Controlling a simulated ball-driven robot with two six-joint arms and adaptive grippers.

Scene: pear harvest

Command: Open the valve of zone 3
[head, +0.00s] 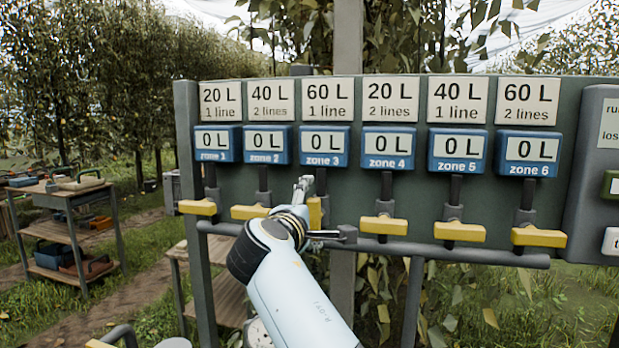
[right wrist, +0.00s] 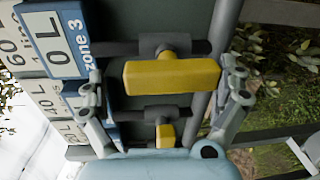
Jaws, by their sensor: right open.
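The zone 3 valve has a yellow handle (head: 315,212), mostly hidden behind my right gripper in the head view. It stands upright, in line with its pipe, and shows plainly in the right wrist view (right wrist: 172,75). My right gripper (head: 322,211) is open at this handle. In the right wrist view its fingers (right wrist: 165,72) lie one beyond each end of the handle, with gaps and no clear contact. The zone 3 display (head: 325,144) reads 0 L. The card above it (head: 330,102) says 60 L, 1 line. My left gripper is not in view.
The zone 2 handle (head: 250,212) and zone 4 handle (head: 384,225) lie crosswise on either side. A grey rail (head: 480,257) runs below the handles. A shelf cart (head: 62,225) with tools stands at the left, away from the panel.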

